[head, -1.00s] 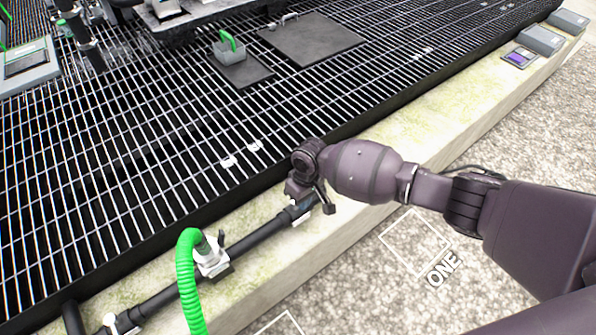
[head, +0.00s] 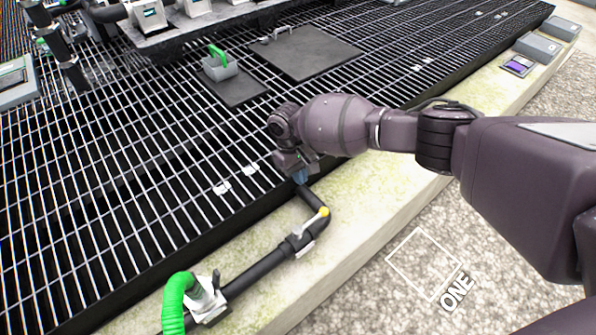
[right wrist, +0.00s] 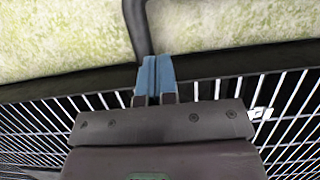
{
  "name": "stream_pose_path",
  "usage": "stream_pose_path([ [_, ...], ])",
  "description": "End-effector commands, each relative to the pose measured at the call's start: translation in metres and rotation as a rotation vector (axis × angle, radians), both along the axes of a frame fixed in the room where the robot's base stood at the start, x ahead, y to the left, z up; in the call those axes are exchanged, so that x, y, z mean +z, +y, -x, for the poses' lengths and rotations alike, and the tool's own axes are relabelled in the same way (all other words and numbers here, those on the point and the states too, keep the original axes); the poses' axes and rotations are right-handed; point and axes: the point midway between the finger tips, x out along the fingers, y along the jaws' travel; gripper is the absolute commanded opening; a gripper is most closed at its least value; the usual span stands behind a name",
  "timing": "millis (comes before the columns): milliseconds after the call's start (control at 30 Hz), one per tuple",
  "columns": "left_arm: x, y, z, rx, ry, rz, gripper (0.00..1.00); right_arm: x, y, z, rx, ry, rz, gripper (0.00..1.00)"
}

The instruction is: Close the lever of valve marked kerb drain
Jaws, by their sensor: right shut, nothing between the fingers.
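A black pipe (head: 262,268) runs along the pale kerb and bends toward the grating. On it sits a valve (head: 296,243) with a lever that ends in a yellow tip (head: 323,212). The lever lies roughly along the pipe, toward the bend. A small white tag is beside the valve, too small to read. My right gripper (head: 300,177) is shut and empty, its blue fingertips by the pipe's far end at the grating edge, apart from the lever. In the right wrist view the fingertips (right wrist: 157,75) are together beside the black pipe (right wrist: 138,28). My left gripper is not in view.
A green hose (head: 174,305) joins a white fitting (head: 207,299) on the pipe at lower left. A dark plate (head: 306,52) and a grey box with a green handle (head: 219,66) lie on the grating. Grey boxes (head: 537,47) stand at far right. The kerb near the lever is clear.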

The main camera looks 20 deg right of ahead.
Motion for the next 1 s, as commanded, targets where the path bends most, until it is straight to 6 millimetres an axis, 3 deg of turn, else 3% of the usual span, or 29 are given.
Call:
stream_pose_path([
  [33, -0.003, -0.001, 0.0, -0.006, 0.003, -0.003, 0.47, -0.017, -0.001, 0.005, 0.001, 0.01, 0.001, 0.0],
  [333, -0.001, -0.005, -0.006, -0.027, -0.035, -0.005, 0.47, -0.067, -0.006, 0.02, 0.001, 0.009, 0.001, 0.0],
  [433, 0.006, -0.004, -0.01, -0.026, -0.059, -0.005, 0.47, -0.062, -0.012, 0.03, 0.002, 0.0, 0.002, 0.0],
  [700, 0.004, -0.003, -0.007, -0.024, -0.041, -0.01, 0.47, -0.066, -0.018, 0.051, 0.002, -0.001, -0.001, 0.0],
  [1000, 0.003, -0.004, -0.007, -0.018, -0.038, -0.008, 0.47, -0.067, -0.02, 0.054, 0.0, 0.0, -0.001, 0.0],
])
